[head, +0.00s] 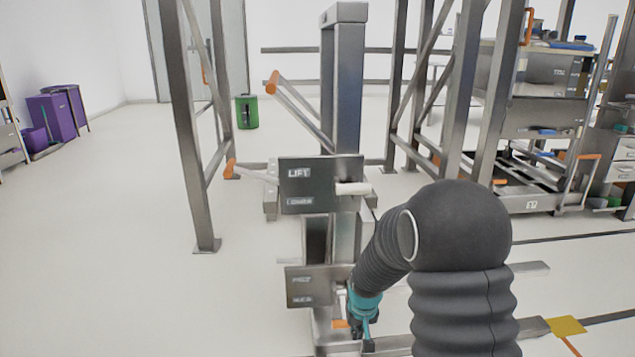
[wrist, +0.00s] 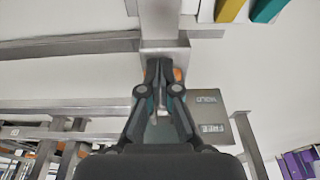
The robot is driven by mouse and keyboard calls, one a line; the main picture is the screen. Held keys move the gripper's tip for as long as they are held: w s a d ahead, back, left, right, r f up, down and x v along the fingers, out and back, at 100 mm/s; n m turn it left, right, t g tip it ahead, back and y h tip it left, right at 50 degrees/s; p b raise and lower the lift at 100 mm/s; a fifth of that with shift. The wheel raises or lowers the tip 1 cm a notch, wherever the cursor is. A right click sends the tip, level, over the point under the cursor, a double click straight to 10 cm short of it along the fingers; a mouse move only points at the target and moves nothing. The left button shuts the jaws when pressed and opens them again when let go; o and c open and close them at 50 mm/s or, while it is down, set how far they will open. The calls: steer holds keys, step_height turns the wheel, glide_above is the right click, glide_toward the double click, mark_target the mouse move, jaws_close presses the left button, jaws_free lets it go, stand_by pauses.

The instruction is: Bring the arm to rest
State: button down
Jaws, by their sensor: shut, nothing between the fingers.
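My gripper (head: 366,338) is low in front of the lift column in the head view, at the end of my dark ribbed arm, with a teal band above it. In the wrist view my gripper (wrist: 159,68) has its fingers together and holds nothing. A grey panel with small lettering (wrist: 208,122) is beside the fingers there, with its letters upside down. An orange part (wrist: 178,73) shows just behind the fingertips; I cannot tell whether they touch it.
The lift column (head: 349,85) carries an upper panel marked LIFT (head: 321,184) and a lower panel (head: 312,287). Orange-tipped levers (head: 300,112) stick out to the left. Steel frames stand on both sides, with a loaded cart (head: 540,195) at right. Floor (head: 110,250) at left is clear.

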steer(key=s+d+r+m+t+p, duration=0.1)
steer(key=s+d+r+t+p, duration=0.1)
steer(key=s+r, duration=2.6)
steer(key=shift+s+d+t, duration=0.55)
steer(key=shift+d+t, duration=0.05)
steer(key=shift+d, duration=0.6)
